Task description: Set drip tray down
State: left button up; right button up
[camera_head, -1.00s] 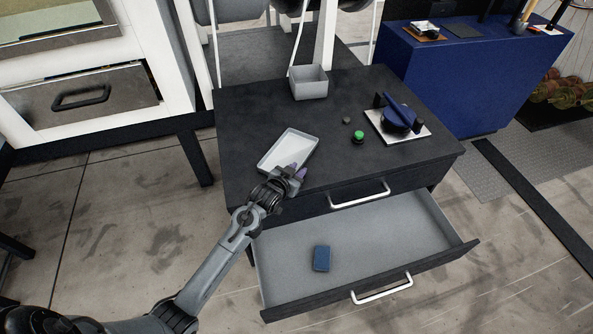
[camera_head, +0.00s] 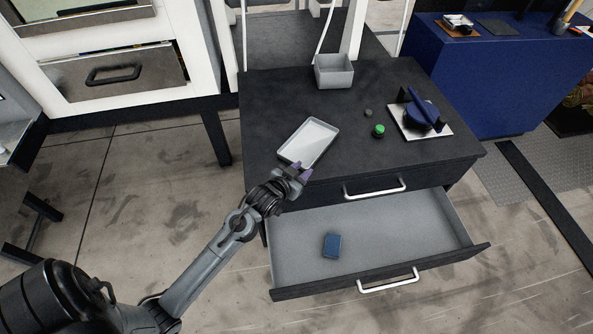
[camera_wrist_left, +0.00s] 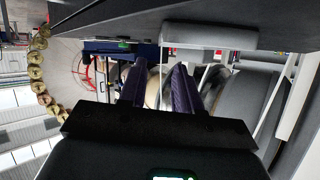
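The drip tray (camera_head: 309,143), a shallow pale-grey rectangular tray, lies flat on the dark top of the cabinet, near its front left edge. My left gripper (camera_head: 299,173) is just off the tray's near end, with its purple fingers pointing towards it. In the left wrist view the two fingers (camera_wrist_left: 157,88) stand apart with nothing between them. A grey slab near the top of that view, probably the tray (camera_wrist_left: 210,36), is clear of the fingers. My right gripper is in neither view.
The cabinet top (camera_head: 275,100) also bears a grey bin (camera_head: 334,72), a green button (camera_head: 379,131), a small dark knob (camera_head: 368,113) and a blue-handled device on a white plate (camera_head: 420,114). Below, an open drawer (camera_head: 390,235) holds a blue block (camera_head: 332,245).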

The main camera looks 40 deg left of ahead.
pick_arm(q)
jog(key=s+d+m+g+h, duration=0.1)
jog(key=s+d+g, duration=0.4)
jog(key=s, duration=0.8)
jog(key=s+d+f+m+g+h, duration=0.1)
jog(key=s+d+g, duration=0.3)
jog(key=s+d, duration=0.4)
jog(key=s, duration=0.6)
jog(key=shift+d+f+g, duration=0.3)
jog(key=shift+d+g, duration=0.1)
